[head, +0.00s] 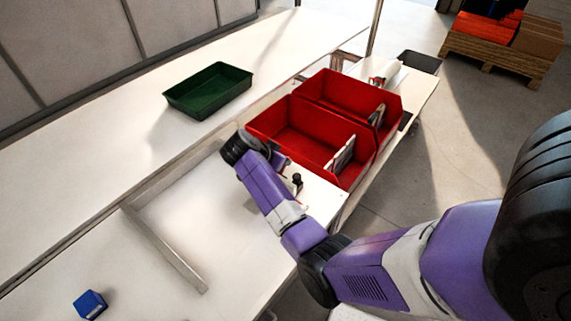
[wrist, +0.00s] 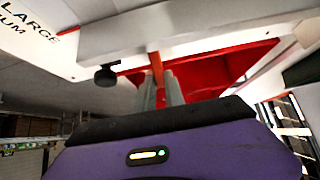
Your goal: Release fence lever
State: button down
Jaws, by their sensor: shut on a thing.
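In the wrist view, the two grey fingers of my gripper (wrist: 161,92) are shut on a narrow orange-red upright piece, which I take to be the fence lever (wrist: 156,64). It stands in front of a pale bar (wrist: 190,35). A black round knob (wrist: 106,76) sits left of the fingers, apart from them. In the head view my purple arm hides the fingers and the lever. A small black knob (head: 297,178) shows just right of my arm, on the white work surface. A long grey fence bar (head: 165,250) lies on the white table to the left.
Two red bins (head: 270,118) stand close behind and right of my wrist, with pale cards in them. A green tray (head: 208,90) sits on the rear bench. A blue block (head: 90,304) lies at front left. The white surface between is clear.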

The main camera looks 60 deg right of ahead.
jog(key=a+h+b, duration=0.1)
jog(key=h+b, duration=0.1)
jog(key=b, duration=0.1)
jog(key=a+g+h+b, duration=0.1)
jog(key=h+b, duration=0.1)
jog(key=b, duration=0.2)
jog(key=a+h+b, duration=0.1)
jog(key=b, duration=0.3)
jog(key=shift+w+f+h, duration=0.25)
jog(key=shift+w+h, duration=0.1)
jog(key=shift+h, duration=0.05)
jog(key=b, duration=0.1)
jog(key=h+b, duration=0.1)
jog(key=b, duration=0.1)
jog(key=shift+w+a+r+g, duration=0.1)
jog(key=shift+a+r+g, duration=0.1)
jog(key=shift+a+g, duration=0.15)
jog(key=shift+r+g+h+b, duration=0.1)
jog(key=shift+g+h+b, duration=0.15)
jog(key=shift+h+b, duration=0.15)
jog(key=c, duration=1.4)
grip_release()
jog(key=shift+a, duration=0.1)
jog(key=b+v, duration=0.1)
jog(key=v, duration=0.6)
jog(key=shift+a, duration=0.3)
jog(key=shift+r, duration=0.2)
